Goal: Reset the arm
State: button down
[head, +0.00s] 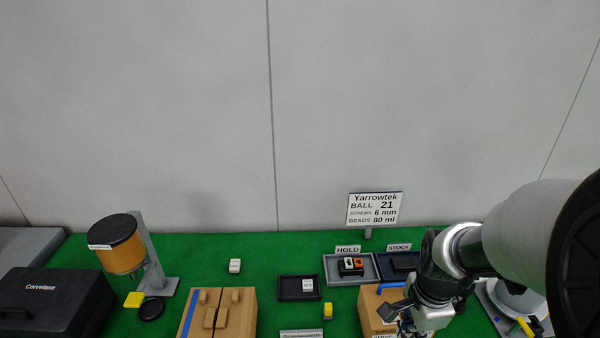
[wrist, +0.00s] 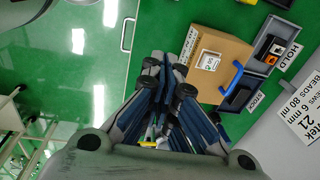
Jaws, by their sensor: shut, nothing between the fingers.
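My gripper (wrist: 165,75) is shut with nothing between its fingers, seen in the wrist view. In the head view my arm reaches in from the right edge, and my gripper (head: 405,322) hangs low at the bottom, partly cut off by the frame. It is in front of a cardboard box (head: 372,312), which also shows in the wrist view (wrist: 232,55) with a blue handle beside it. Whether the gripper touches the box cannot be told.
A HOLD tray (head: 331,277) with a black and orange item and a STOCK tray (head: 383,272) stand behind the box. A sign (head: 374,209) stands at the back.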

jog(key=s+a+r+n+t+b, duration=0.1)
jog(key=s+a+r+n, duration=0.3)
jog(key=n, duration=0.4)
jog(key=s+a+r+n+t+b, duration=0.2)
jog(key=s+r+n, duration=0.4)
jog(key=s+n, duration=0.3)
jog(key=shift+a+r+b, duration=0.25)
jog(key=shift+a+b, duration=0.2)
jog(key=shift+a, duration=0.65)
